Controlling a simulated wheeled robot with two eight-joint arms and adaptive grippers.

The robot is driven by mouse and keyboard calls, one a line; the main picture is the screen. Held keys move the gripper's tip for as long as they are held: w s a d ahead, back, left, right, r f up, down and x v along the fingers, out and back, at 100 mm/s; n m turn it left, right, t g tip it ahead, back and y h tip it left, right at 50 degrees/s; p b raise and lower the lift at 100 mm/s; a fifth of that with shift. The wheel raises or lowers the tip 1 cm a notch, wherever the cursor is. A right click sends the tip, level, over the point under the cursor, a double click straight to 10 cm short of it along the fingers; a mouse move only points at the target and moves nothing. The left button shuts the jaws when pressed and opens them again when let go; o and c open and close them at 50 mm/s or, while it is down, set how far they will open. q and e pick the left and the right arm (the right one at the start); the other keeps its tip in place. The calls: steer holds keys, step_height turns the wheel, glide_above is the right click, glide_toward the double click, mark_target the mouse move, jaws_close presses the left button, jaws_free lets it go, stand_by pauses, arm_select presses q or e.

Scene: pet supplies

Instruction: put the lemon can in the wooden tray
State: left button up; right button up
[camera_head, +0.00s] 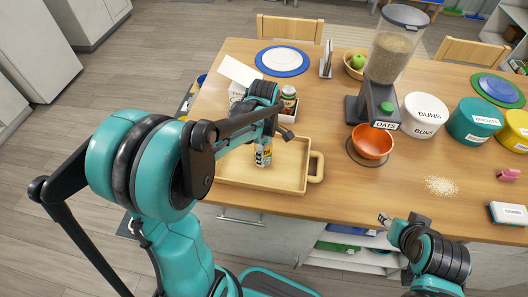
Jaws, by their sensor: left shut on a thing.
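The wooden tray (237,173) lies near the front left of the table, with a handle at its right end. My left gripper (264,138) is over the tray, partly hidden by its own arm. It is shut on a small upright can with a white, yellow and dark label, which I take for the lemon can (263,157). The can's top is hidden by the gripper. I cannot tell whether its base touches the tray floor. My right gripper (385,220) is low in front of the table's edge, away from the tray; its fingers are too small to read.
Behind the tray stand a white box (240,73) and a green-topped jar (289,94). To the right are an orange bowl (372,141) under a grain dispenser (385,65), and spilled oats (441,186). The tabletop between tray and bowl is clear.

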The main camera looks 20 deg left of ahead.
arm_select(q)
steer(key=o, duration=1.5)
steer(key=shift+f, duration=0.1)
steer(key=shift+c, duration=0.2)
